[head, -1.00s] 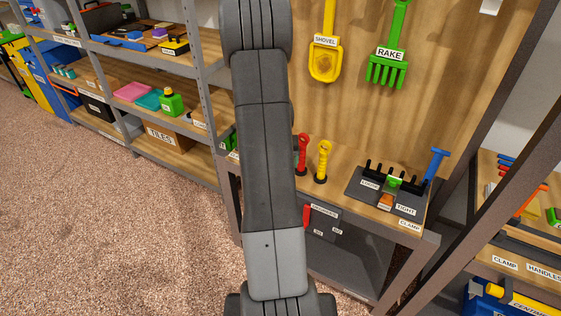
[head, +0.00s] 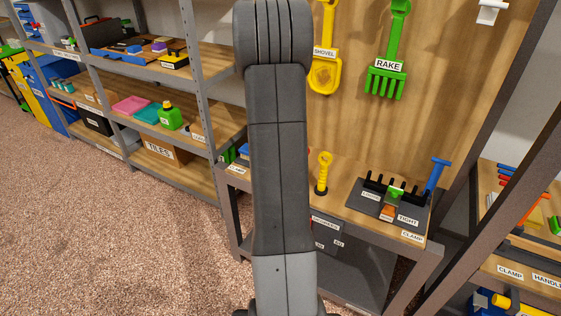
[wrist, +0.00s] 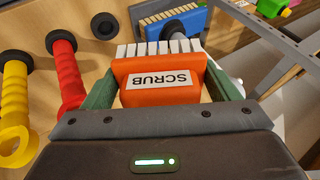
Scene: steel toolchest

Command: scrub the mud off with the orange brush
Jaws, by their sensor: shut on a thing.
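The orange brush (wrist: 164,75), labelled SCRUB, is held between the green fingers of my gripper (wrist: 165,88) in the wrist view. Its white bristles (wrist: 160,47) point away from me. A blue block (wrist: 160,24) with a dark patch (wrist: 174,30) lies just beyond the bristles. I cannot tell whether the bristles touch it, or whether the dark patch is mud. In the head view, my arm hides the gripper and brush.
A red handle (wrist: 67,75) and a yellow handle (wrist: 14,105) stand left of the brush, with a black round knob (wrist: 104,25) beyond. In the head view, the clamp stand (head: 390,202) sits on the bench. A grey shelf post (wrist: 262,35) is at the right.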

